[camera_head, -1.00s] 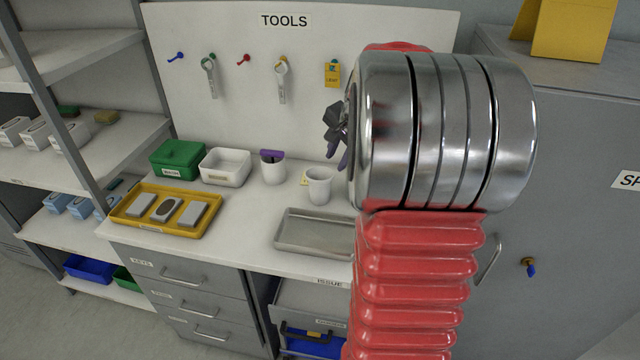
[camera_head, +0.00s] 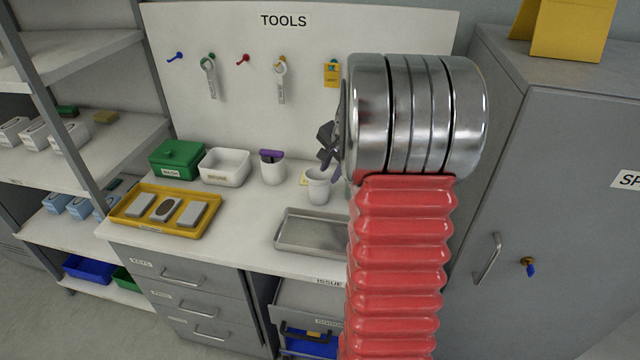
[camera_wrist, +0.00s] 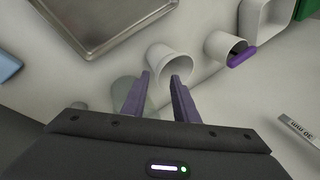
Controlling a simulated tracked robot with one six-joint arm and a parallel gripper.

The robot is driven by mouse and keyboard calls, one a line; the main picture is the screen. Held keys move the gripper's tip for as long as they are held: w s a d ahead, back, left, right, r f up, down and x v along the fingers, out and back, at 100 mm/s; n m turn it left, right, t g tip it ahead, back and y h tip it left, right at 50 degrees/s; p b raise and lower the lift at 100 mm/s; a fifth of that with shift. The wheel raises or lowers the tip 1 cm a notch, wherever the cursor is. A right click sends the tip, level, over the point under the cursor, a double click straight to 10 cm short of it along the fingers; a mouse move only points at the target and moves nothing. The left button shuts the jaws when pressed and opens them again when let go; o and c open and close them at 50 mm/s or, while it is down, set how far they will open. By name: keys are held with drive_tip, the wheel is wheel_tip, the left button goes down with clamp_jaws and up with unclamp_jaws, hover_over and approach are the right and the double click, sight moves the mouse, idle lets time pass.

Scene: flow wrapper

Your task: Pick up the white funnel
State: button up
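A white tapered, cup-like piece (camera_head: 318,187), which looks like the white funnel, stands on the worktop behind the metal tray. It also shows in the wrist view (camera_wrist: 171,63), its wide round rim facing the camera. I cannot see a spout. My gripper (camera_wrist: 160,85) is open, with its two purple-grey fingers apart and nothing seen between them. In the wrist view the fingertips lie just below the white piece's rim; I cannot tell whether they touch it. In the head view my gripper (camera_head: 327,152) is partly hidden by my arm, above the white piece.
A metal tray (camera_head: 284,242) lies in front. A white cup with a purple item (camera_head: 272,172), a white bin (camera_head: 225,180) and a green box (camera_head: 178,173) stand left. A yellow tray (camera_head: 125,215) holds grey blocks. The tool board (camera_head: 320,40) rises behind.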

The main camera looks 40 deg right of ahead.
sight(314, 176)
drive_tip(key=x, duration=0.4)
drive_tip(key=shift+w+f, duration=0.15)
drive_tip(key=shift+c, duration=0.4)
clamp_jaws()
idle(1.2)
